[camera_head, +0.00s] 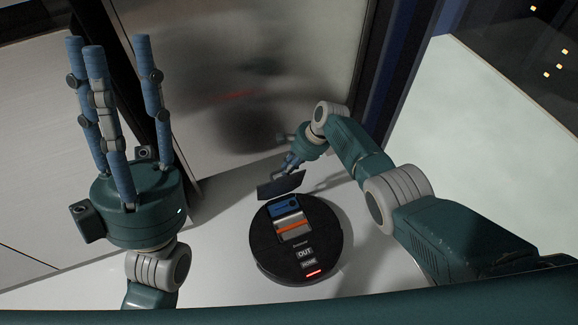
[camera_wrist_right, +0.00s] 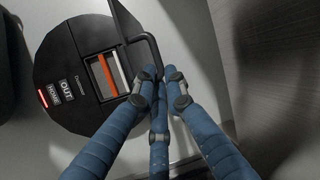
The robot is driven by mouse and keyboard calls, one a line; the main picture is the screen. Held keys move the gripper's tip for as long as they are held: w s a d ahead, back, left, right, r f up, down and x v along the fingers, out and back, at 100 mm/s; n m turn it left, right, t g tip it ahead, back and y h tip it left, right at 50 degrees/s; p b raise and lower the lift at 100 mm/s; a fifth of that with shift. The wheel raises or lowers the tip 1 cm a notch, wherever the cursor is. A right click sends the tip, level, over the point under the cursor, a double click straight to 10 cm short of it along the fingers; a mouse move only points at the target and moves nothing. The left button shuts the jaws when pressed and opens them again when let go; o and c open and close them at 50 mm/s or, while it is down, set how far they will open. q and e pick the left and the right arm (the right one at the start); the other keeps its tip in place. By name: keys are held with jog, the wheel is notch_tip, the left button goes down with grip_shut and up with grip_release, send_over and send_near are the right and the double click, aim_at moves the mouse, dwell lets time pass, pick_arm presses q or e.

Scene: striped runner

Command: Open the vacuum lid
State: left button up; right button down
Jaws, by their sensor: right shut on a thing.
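The vacuum (camera_head: 265,245) is a round black disc on the pale floor, with OUT and HOME buttons and a lit red strip; it also shows in the right wrist view (camera_wrist_right: 45,65). Its lid (camera_head: 280,186) is a dark panel tilted up at the far edge, baring a bay with blue, silver and orange parts (camera_head: 293,226). The exact contact is partly hidden. My left gripper (camera_head: 103,48) is open and empty, fingers pointing up, far from the vacuum.
A brushed metal panel (camera_head: 245,70) stands close behind the vacuum. A pale cabinet front (camera_head: 60,130) is at the left and a pale panel (camera_head: 485,140) at the right. The floor (camera_head: 215,255) left of the vacuum is clear.

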jog(key=shift+s+a, duration=0.2)
jog(key=shift+a, duration=0.25)
jog(key=c, duration=1.9)
grip_release()
jog(key=shift+o, duration=0.2)
jog(key=shift+w+d, duration=0.15)
jog(key=shift+d, duration=0.05)
jog(key=v, duration=1.2)
